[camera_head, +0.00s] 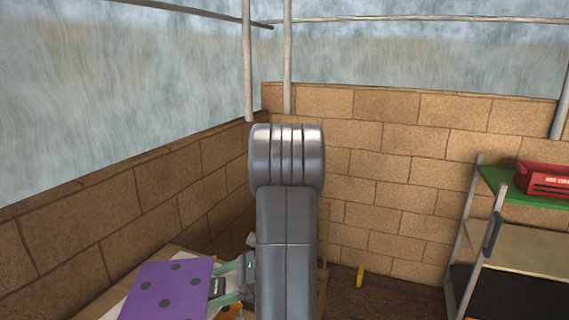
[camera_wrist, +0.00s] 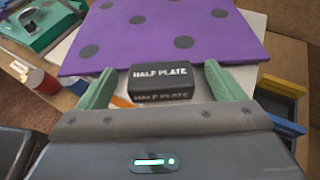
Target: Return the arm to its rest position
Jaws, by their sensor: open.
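My gripper (camera_wrist: 160,76) is open, its two green fingers spread apart. A small black block marked HALF PLATE (camera_wrist: 162,82) is between the fingers, with a gap on each side. It sits at the near edge of a purple board with dark dots (camera_wrist: 205,40); I cannot tell whether it rests on it. In the head view my gripper (camera_head: 228,286) is low, left of my arm, beside the purple board (camera_head: 190,275). My arm stands upright in the middle of that view and hides part of what is behind it.
A wooden table (camera_wrist: 284,60) lies under the board. Blue and yellow trays (camera_wrist: 280,100) are at right, a red-and-white cylinder (camera_wrist: 38,78) and a green device (camera_wrist: 38,28) at left. In the head view, a shelf rack (camera_head: 480,225) holds a red box (camera_head: 545,179); brick walls enclose the corner.

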